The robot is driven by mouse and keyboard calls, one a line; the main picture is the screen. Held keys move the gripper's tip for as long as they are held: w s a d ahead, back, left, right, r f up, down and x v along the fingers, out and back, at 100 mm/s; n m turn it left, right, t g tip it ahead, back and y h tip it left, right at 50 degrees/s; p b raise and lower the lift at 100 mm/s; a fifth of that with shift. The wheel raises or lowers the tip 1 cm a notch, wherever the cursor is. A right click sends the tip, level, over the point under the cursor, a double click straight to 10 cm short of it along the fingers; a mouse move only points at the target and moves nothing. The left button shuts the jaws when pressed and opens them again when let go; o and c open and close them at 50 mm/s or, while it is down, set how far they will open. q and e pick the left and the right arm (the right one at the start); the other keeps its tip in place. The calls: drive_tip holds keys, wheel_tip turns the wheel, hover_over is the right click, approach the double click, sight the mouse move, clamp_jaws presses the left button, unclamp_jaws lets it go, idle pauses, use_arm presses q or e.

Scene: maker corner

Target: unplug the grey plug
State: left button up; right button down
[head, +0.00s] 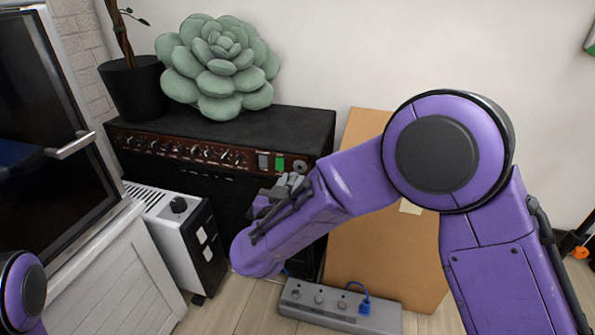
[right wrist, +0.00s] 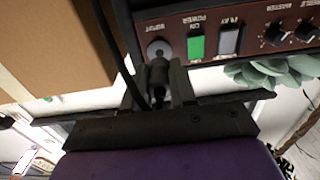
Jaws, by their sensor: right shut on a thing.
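The grey plug (right wrist: 158,76) is dark and slim in the right wrist view, its tip overlapping the round input socket (right wrist: 160,47) on the amplifier's panel. I cannot tell whether the tip is in the socket or just in front of it. My right gripper (right wrist: 158,88) is shut on the plug, a finger on each side. In the head view the right gripper (head: 284,187) is at the right end of the black amplifier's front (head: 225,155), and the plug is not clear there. A black cable runs beside the fingers in the wrist view. My left gripper is out of view.
A grey power strip (head: 320,306) with a blue plug (head: 364,304) lies on the floor below. A cardboard panel (head: 385,255) leans at the right. A white heater (head: 185,235) stands left. A succulent (head: 215,65) and a black pot (head: 135,88) sit on the amplifier.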

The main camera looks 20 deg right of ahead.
drive_tip(key=shift+p+v, duration=0.5)
drive_tip(key=shift+v, duration=0.65)
